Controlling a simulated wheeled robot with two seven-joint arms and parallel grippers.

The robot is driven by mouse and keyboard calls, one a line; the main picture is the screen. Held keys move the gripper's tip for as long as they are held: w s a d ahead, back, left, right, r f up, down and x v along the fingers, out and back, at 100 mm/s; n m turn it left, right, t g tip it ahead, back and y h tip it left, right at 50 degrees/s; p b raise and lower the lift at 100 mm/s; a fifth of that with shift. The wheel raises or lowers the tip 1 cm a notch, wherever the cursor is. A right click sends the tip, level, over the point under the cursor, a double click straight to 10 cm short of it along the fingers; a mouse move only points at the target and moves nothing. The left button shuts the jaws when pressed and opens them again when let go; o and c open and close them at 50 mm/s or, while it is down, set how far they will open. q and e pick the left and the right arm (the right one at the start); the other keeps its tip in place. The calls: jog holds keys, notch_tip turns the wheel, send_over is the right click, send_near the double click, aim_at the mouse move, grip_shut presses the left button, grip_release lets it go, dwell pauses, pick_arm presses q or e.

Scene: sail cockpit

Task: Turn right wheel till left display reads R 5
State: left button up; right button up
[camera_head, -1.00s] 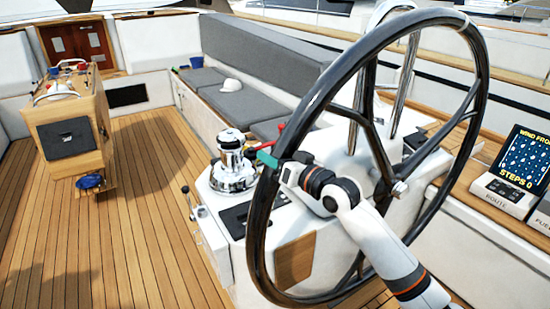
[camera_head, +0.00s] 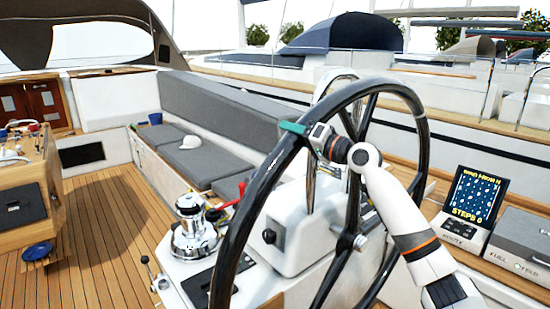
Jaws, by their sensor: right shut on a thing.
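The right wheel (camera_head: 239,219) is a large dark-rimmed steering wheel with dark spokes, standing in front of a white pedestal (camera_head: 290,222). My right gripper (camera_head: 298,130) is shut on the wheel's rim at its upper left. A teal piece shows at the grip; I cannot tell if it belongs to the finger or the rim. My right arm reaches in from the lower right, past the wheel's right side. My left gripper is out of view. No display with an R reading is in view.
A tilted screen (camera_head: 476,196) on the right shows wind text and a "STEPS" line. A grey-lidded box (camera_head: 525,240) stands beside it. A chrome winch (camera_head: 193,228) is left of the wheel. Grey bench cushions (camera_head: 190,163) lie behind; open teak deck (camera_head: 100,225) is at left.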

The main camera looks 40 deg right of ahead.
aim_at(303, 124)
jog(key=shift+m, duration=0.3)
jog(key=shift+w+d+r, duration=0.1)
jog(key=shift+d+r, duration=0.45)
jog(key=shift+d, duration=0.3)
jog(key=shift+d+r, duration=0.5)
jog(key=shift+d, duration=0.35)
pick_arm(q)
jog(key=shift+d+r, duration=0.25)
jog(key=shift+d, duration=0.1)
pick_arm(e)
jog(key=o, duration=1.3)
jog(key=shift+o, duration=0.2)
jog(key=shift+a, duration=0.1)
jog(key=shift+f, duration=0.15)
pick_arm(q)
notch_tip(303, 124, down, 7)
jog(key=b, duration=0.6)
jog(key=shift+b, duration=0.4)
pick_arm(e)
jog(key=v, duration=1.2)
